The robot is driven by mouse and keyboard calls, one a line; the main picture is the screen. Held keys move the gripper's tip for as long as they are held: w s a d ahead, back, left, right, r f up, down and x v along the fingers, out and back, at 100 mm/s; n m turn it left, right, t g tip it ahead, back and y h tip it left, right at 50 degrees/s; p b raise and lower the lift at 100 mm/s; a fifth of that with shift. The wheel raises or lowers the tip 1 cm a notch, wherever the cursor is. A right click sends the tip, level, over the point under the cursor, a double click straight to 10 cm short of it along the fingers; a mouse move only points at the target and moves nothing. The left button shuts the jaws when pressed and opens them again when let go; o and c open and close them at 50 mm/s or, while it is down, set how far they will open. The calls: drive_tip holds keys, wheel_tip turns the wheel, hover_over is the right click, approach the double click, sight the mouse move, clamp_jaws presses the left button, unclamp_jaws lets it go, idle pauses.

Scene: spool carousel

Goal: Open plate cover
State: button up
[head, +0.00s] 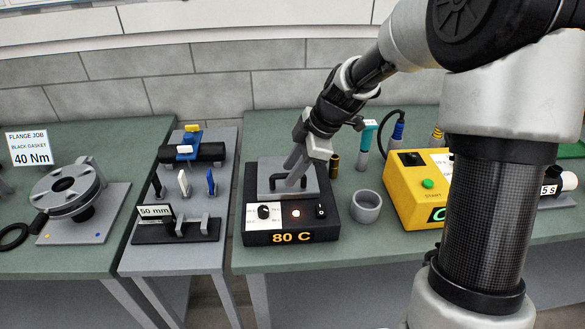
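The hot plate is a black box (290,236) marked "80 C" on the bench, with a knob, a lit red lamp and a switch on its front. A flat grey plate cover (265,170) lies over its top and looks closed. My gripper (294,172) reaches down from the upper right to the middle of the cover, with its fingers at the cover's grey handle (279,181). The gripper and handle overlap in this view, so I cannot tell whether the fingers are closed around the handle or only beside it.
A grey ring (366,206) stands close to the plate's right side. Beyond it is a yellow box (412,187) with a green button. A teal-handled tool (367,138) stands behind. To the left are a "50 mm" fixture (178,229) and a flange assembly (72,192).

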drive_tip(key=shift+c, duration=0.4)
clamp_jaws()
drive_tip(key=shift+r, duration=0.1)
